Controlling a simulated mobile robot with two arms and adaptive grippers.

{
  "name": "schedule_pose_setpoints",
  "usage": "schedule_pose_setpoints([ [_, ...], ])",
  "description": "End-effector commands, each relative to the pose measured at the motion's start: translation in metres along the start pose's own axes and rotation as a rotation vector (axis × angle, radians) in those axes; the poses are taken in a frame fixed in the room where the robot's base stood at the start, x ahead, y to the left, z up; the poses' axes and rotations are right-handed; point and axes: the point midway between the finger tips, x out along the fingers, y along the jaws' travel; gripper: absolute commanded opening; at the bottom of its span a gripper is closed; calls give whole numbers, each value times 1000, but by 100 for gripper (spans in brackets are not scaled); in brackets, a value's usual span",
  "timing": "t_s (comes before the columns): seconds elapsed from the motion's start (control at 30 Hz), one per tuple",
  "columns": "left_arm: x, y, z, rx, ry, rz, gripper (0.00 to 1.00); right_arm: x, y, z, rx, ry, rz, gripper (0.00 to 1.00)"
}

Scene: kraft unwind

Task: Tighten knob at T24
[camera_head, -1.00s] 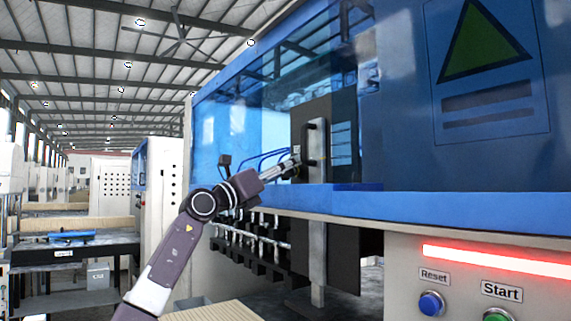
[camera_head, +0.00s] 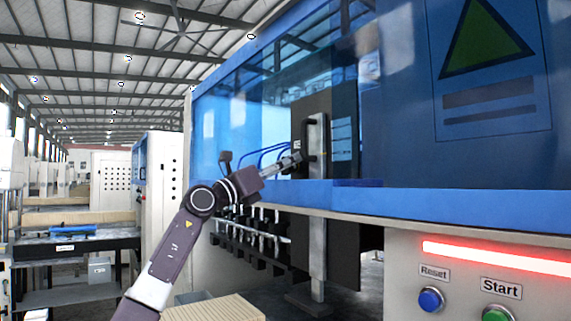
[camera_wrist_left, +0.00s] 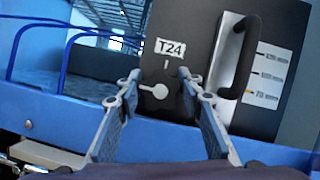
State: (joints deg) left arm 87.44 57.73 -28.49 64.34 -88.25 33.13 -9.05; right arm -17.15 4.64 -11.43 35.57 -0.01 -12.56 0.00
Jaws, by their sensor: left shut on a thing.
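The T24 knob (camera_wrist_left: 158,97) is round and black with a white pointer that points left in the left wrist view. It sits on a dark panel (camera_wrist_left: 212,70) just below the white T24 label (camera_wrist_left: 170,47) and a short white mark. My left gripper (camera_wrist_left: 160,86) has one finger on each side of the knob and is shut on it. In the head view my left gripper (camera_head: 297,158) reaches the dark panel (camera_head: 303,112) from the left; the knob is hidden there. My right gripper is not in view.
A black handle (camera_wrist_left: 238,58) stands out right of the knob, near a marked scale (camera_wrist_left: 264,75). Blue hoses (camera_wrist_left: 68,48) curve at the left. The blue machine frame (camera_head: 450,214) runs below the panel. Reset (camera_head: 431,301) and Start (camera_head: 497,314) buttons are at lower right.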

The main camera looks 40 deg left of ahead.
Motion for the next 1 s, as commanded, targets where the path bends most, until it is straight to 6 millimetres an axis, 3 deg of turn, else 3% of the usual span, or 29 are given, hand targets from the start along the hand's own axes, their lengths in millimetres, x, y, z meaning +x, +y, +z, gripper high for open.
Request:
schedule_pose_setpoints([
  [0.6, 1, -2, 2, 375, 1, -157, 10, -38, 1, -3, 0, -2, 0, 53],
  [1.0, 0, -3, -2, 506, 3, -211, 10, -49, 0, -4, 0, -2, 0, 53],
])
